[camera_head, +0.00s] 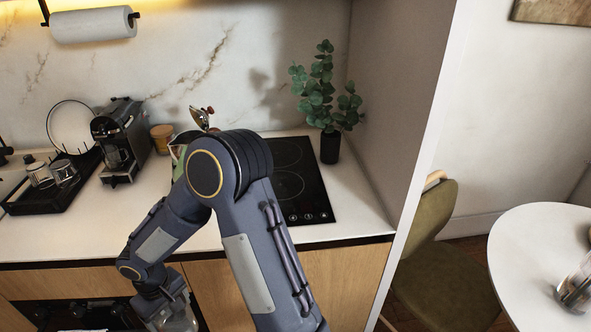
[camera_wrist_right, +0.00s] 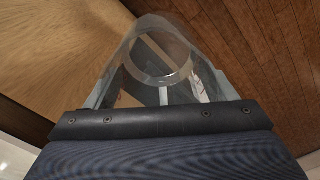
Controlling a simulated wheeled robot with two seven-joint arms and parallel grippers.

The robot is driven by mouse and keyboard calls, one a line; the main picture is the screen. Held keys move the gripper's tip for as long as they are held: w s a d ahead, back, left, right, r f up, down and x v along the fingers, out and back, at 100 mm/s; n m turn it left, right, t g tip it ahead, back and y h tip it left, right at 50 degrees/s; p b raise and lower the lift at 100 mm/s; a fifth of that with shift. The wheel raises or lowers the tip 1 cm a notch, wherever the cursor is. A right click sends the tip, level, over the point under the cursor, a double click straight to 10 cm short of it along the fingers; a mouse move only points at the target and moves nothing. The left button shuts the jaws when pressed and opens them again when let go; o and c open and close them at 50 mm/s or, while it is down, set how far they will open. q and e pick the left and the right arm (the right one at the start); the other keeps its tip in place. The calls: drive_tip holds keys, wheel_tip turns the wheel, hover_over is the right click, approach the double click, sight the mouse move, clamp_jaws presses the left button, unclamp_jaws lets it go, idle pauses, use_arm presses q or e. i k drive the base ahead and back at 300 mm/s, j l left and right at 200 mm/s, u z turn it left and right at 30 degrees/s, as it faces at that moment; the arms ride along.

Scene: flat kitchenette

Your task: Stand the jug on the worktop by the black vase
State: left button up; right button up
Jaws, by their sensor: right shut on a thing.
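The black vase (camera_head: 330,147) holds a green leafy plant and stands on the worktop (camera_head: 362,212) at its right end, beside the hob. A clear glass jug (camera_wrist_right: 160,65) fills the middle of the right wrist view, its round rim facing the camera. My right gripper (camera_head: 168,303) is shut on the jug, low in front of the cabinet fronts at the bottom left of the head view. The jug's glass (camera_head: 180,322) shows only partly there, cut by the frame's bottom edge. My left gripper is not in view.
A black hob (camera_head: 292,185) lies left of the vase. A coffee machine (camera_head: 121,138), a dish rack (camera_head: 60,183) and a kettle (camera_head: 182,146) partly behind my arm stand farther left. A green chair (camera_head: 440,260) and a round white table (camera_head: 535,245) with glassware are at right.

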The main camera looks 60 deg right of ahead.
sight(353, 197)
drive_tip(key=k+z, duration=0.1)
drive_tip(key=z, duration=1.15)
